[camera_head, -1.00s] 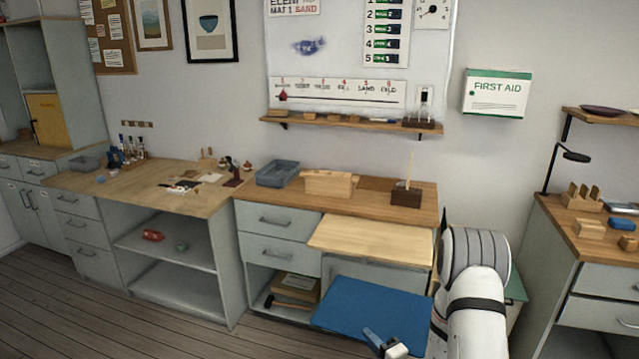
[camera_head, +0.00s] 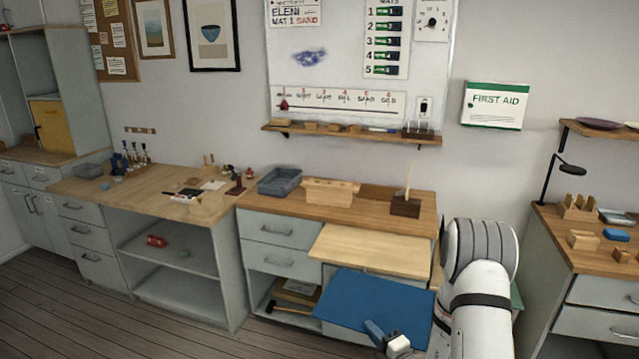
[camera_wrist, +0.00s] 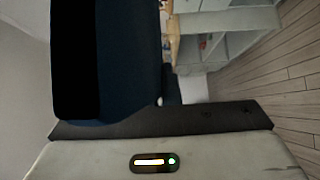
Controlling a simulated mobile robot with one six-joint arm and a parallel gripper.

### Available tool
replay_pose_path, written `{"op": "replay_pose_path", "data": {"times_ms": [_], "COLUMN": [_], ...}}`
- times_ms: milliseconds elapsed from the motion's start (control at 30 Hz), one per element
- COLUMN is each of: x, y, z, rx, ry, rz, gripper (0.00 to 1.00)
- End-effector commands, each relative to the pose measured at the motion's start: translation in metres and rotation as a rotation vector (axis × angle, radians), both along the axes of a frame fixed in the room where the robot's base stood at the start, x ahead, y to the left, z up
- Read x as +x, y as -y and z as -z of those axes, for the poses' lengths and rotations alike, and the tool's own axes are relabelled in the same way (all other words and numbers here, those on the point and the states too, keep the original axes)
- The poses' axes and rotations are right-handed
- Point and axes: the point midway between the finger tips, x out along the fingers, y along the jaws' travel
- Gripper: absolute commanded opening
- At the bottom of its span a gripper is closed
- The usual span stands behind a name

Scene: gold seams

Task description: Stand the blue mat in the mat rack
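The blue mat (camera_head: 372,298) is a flat, dark blue rectangle in front of the middle bench, tilted toward the head camera. My gripper (camera_head: 380,335) is at its near lower edge and appears shut on it. In the wrist view the mat (camera_wrist: 130,60) fills the upper left as a dark blue slab against my gripper; the fingertips are hidden there. A light wooden piece with a notched top (camera_head: 330,191) stands on the middle bench; I cannot tell whether it is the mat rack. A smaller slotted wooden holder (camera_head: 578,207) stands on the right bench.
A pale pull-out board (camera_head: 370,248) juts from the middle bench just behind the mat. A grey tray (camera_head: 279,181) and a dark block with an upright stick (camera_head: 405,205) stand on that bench. A hammer (camera_head: 288,308) lies on the open shelf below. Floor at left is clear.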

Motion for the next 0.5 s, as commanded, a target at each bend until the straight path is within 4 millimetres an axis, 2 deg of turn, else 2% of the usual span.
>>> {"op": "replay_pose_path", "data": {"times_ms": [33,167,500], "x": [0.0002,0.0002,0.0002], "y": [0.0003,0.0004,0.0015], "z": [-0.0083,-0.0165,-0.0155], "rx": [0.000,0.000,0.000], "ry": [0.001,0.001,0.001], "rz": [0.000,0.001,0.002], "gripper": [0.00,0.00,0.00]}}
